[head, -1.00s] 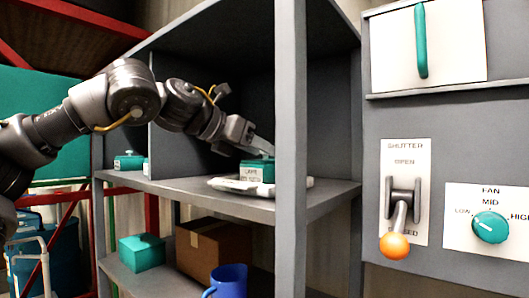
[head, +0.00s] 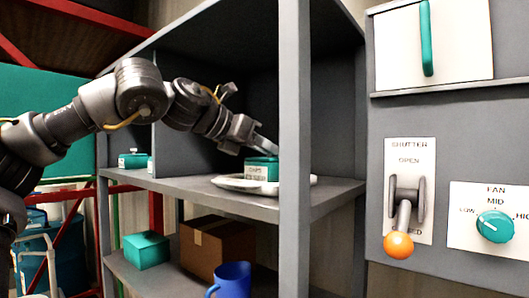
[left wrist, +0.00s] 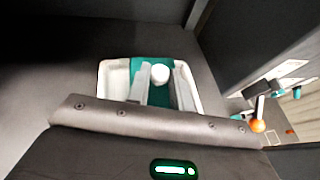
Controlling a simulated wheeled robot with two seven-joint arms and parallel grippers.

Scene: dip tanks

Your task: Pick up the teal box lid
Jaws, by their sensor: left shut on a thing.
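The teal box lid (head: 262,160) sits on or just above a small box with a white label (head: 256,173), on the middle shelf. I cannot tell if there is a gap between lid and box. My left gripper (head: 268,149) comes down on it from the upper left. In the left wrist view the teal lid (left wrist: 152,97) shows below a round white knob (left wrist: 160,74). The left gripper (left wrist: 161,82) is shut on the lid, with its fingers on either side of the knob. My right gripper is not in view.
A white tray (head: 228,184) lies under the box. A grey post (head: 294,120) stands close to its right. Another teal-lidded container (head: 132,160) stands at the shelf's left. A teal box (head: 146,250), a cardboard box (head: 205,247) and a blue mug (head: 232,278) stand below.

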